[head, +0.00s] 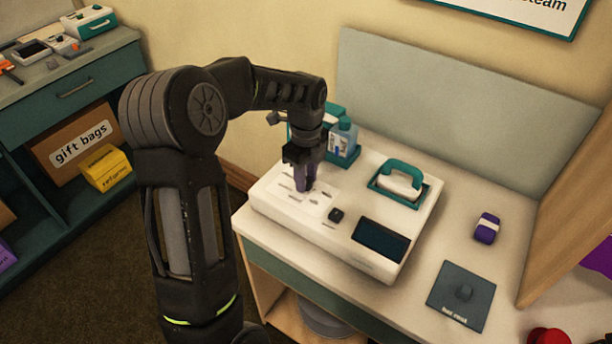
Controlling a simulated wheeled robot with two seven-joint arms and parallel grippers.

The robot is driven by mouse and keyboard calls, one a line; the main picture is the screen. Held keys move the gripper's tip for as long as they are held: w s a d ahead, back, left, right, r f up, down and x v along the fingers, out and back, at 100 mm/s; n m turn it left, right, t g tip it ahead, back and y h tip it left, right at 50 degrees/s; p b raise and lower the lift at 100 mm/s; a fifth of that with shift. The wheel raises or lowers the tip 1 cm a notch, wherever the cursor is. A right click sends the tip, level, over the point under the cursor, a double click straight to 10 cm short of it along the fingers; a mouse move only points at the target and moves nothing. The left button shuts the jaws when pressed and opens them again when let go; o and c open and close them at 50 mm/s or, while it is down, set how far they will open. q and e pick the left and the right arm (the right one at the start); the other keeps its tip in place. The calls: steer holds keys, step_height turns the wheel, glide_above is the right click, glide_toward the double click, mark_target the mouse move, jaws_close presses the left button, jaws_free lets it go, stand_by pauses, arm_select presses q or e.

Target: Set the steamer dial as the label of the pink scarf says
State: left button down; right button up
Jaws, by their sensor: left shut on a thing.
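The steamer (275,205) is a white box with a dark screen on the table. My left gripper (304,188) points down at the pale panel on its top left and is shut. What it holds there looks like the dial, but the fingers hide it, so I cannot read its setting. Small printed marks around it are too small to read. A small iron with a teal handle (402,172) sits in a teal rest on the steamer's top. The pink scarf and its label are not in view. My right gripper is not in view.
A bottle with blue liquid (343,138) stands behind the steamer. A purple and white block (487,228) and a dark square mat (460,296) lie to the right. A grey panel (450,95) backs the table. A teal cabinet (75,85) stands at left.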

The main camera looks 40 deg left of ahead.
arm_select(q)
steer(key=m+p, duration=0.1)
steer(key=m, duration=0.4)
steer(key=shift+m, duration=0.3)
stand_by(0.4)
steer(key=c, duration=1.1)
jaws_free()
steer(key=shift+r, duration=0.1)
step_height(320, 180, up, 8)
steer(key=shift+f+b, duration=0.15)
steer(key=shift+b, duration=0.3)
